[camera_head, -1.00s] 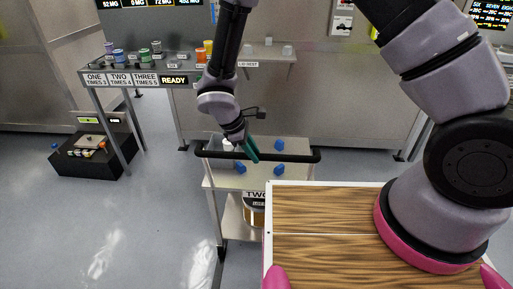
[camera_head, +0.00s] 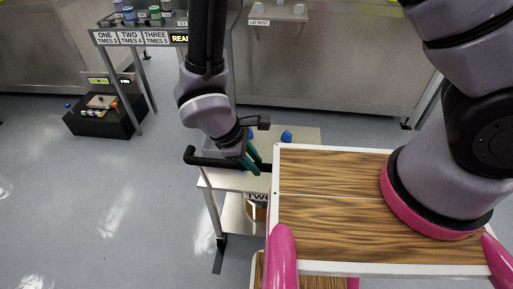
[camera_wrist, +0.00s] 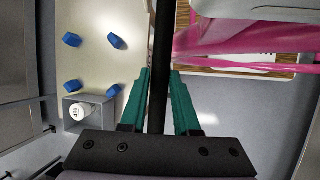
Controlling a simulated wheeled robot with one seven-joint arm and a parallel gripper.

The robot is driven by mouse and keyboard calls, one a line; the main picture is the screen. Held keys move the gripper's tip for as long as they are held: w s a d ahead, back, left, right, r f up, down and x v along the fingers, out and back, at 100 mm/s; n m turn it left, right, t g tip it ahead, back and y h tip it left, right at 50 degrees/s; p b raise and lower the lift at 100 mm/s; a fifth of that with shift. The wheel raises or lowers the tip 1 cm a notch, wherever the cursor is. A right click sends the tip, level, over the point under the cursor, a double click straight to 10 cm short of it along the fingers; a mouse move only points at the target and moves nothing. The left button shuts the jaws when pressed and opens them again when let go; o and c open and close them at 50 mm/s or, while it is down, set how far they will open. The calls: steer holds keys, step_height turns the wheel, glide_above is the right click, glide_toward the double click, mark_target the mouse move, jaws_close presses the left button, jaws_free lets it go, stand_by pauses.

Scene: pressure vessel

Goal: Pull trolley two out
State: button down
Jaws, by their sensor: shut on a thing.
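The trolley marked TWO (camera_head: 230,180) is a pale, thin-framed cart just beyond my wooden-topped body. Its black handle bar (camera_head: 212,161) runs across the near edge, and its right part is hidden behind my deck. My gripper (camera_head: 254,162), with green fingers, is at this bar. In the wrist view the handle bar (camera_wrist: 162,60) passes between the green fingers (camera_wrist: 157,90), which are closed around it. Blue blocks (camera_wrist: 117,41) stand on the trolley top, and a white capped item (camera_wrist: 80,111) sits in a grey square holder beside them.
A bench labelled ONE, TWO, THREE (camera_head: 130,38) holds coloured spools at the upper left. A black box (camera_head: 104,118) stands on the floor below it. A steel counter with a LID REST shelf (camera_head: 280,12) is behind the trolley.

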steer(key=shift+s, duration=0.7)
steer(key=c, duration=0.7)
jaws_free()
steer(key=shift+o, duration=0.2)
steer(key=v, duration=1.1)
steer(key=shift+w+f, duration=0.1)
